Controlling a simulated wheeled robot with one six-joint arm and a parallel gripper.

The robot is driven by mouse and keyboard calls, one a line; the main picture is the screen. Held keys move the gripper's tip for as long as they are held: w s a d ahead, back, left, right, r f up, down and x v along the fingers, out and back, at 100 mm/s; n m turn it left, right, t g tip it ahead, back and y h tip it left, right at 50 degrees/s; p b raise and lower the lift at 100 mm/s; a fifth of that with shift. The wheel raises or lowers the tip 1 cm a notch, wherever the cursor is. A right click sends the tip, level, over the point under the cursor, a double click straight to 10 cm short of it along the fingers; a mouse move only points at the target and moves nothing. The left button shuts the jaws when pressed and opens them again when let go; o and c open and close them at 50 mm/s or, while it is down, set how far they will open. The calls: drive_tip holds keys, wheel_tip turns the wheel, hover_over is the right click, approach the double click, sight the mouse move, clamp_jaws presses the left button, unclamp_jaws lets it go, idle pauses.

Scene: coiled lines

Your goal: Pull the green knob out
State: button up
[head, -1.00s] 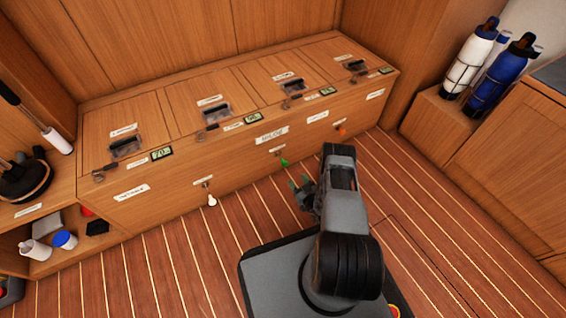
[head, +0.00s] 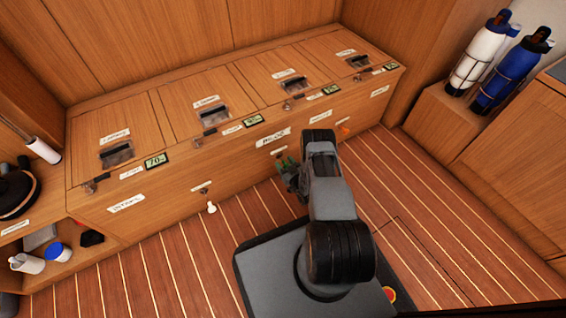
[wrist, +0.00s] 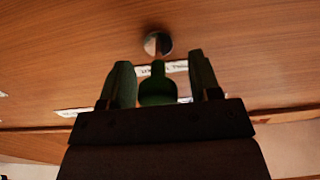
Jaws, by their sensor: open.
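The green knob (wrist: 158,88) shows in the wrist view, with its narrow neck toward a round metal fitting (wrist: 158,43) on the wooden bench front. My gripper (wrist: 161,82) is open, with one dark green finger on each side of the knob. Gaps show between the knob and both fingers. In the head view my gripper (head: 287,168) is at the bench front, below the middle label. There I cannot clearly tell the knob from the green fingertips.
Lidded lockers with latches (head: 213,112) line the bench top. White (head: 480,52) and blue (head: 511,72) bottles stand at right.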

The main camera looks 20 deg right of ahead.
clamp_jaws()
idle(0.6)
